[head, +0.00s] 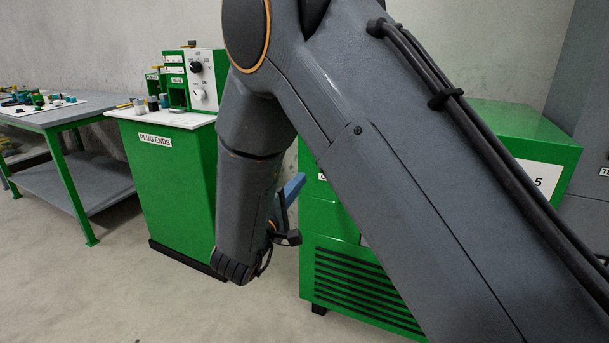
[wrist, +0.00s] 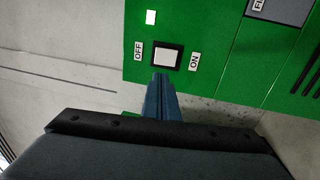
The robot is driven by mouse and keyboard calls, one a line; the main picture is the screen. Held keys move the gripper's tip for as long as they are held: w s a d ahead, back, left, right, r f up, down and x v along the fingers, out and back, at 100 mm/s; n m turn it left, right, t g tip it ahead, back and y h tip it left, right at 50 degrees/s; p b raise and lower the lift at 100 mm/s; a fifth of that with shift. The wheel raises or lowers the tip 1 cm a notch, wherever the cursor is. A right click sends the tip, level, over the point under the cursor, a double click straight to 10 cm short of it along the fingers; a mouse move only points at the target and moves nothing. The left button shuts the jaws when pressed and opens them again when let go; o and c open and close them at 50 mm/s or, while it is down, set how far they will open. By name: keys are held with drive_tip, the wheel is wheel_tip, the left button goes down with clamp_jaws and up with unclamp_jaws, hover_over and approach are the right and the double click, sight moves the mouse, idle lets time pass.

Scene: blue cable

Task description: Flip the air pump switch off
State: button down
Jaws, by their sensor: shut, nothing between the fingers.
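The switch (wrist: 166,56) is a white square rocker in a dark frame on a green panel (wrist: 210,75) in the wrist view. An OFF label (wrist: 138,51) is on its left and an ON label (wrist: 194,61) on its right. I cannot tell which side is pressed in. My gripper (wrist: 161,77) has blue fingers, shut and empty, with the tips just below the switch in the picture. I cannot tell whether they touch it. In the head view my gripper (head: 294,187) shows partly beside the green cabinet (head: 340,225); my arm hides the switch there.
In the head view a green PLUG ENDS stand (head: 165,190) with a control box (head: 203,80) is at left, beside a workbench (head: 60,115). Bare floor (head: 190,300) lies in front.

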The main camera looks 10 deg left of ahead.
drive_tip(key=b+x, duration=0.2)
drive_tip(key=x, duration=1)
drive_tip(key=shift+w+d, duration=0.15)
drive_tip(key=shift+w, duration=0.25)
drive_tip(key=shift+r+p, duration=0.1)
drive_tip(key=shift+p, duration=0.2)
